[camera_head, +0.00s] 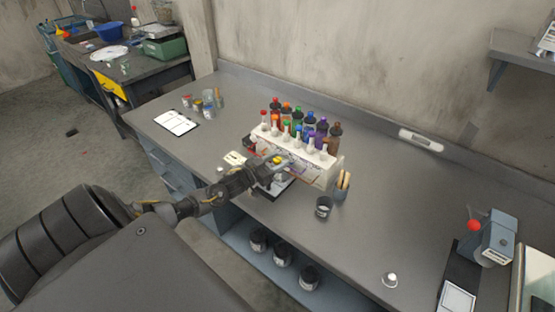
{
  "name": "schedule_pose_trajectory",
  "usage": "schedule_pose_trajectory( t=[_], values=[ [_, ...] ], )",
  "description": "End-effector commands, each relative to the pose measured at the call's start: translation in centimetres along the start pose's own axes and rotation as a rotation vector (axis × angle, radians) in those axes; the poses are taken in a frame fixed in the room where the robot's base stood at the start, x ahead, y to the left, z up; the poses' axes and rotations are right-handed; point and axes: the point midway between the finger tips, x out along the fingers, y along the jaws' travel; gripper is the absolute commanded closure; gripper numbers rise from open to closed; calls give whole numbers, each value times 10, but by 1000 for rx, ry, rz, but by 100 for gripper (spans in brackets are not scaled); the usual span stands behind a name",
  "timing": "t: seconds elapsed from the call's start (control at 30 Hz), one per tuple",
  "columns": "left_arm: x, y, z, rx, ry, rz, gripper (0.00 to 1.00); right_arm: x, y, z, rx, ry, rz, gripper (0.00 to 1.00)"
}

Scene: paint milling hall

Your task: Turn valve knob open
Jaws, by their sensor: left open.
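No part is plainly recognisable as the valve knob. A red ball-shaped knob (473,225) sits on the blue-grey device (497,238) at the right end of the bench. A small silver knob-like piece (389,280) lies on the bench's front right. My left gripper (283,164) is open in front of the white bottle rack (322,174), far left of both. A small yellow spot shows by its fingers; I cannot tell what it belongs to, or whether the fingers touch anything. My right gripper is not in view.
Several coloured dropper bottles (308,122) fill the rack. A dark cup (323,207) and a holder with wooden sticks (342,186) stand right of it. A clipboard (176,122) and jars lie left. The grey bench (365,225) is mostly clear toward the right.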

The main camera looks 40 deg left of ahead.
Motion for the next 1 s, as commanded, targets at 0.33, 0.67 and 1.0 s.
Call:
schedule_pose_trajectory(
  t=[0.33, 0.67, 1.0],
  values=[
    [3, 0, 0, 1, 0, 0, 56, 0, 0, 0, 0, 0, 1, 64],
    [3, 0, 0, 1, 0, 0, 96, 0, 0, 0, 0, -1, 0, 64],
    [3, 1, -1, -3, 0, -69, 96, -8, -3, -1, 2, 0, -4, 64]
  ],
)
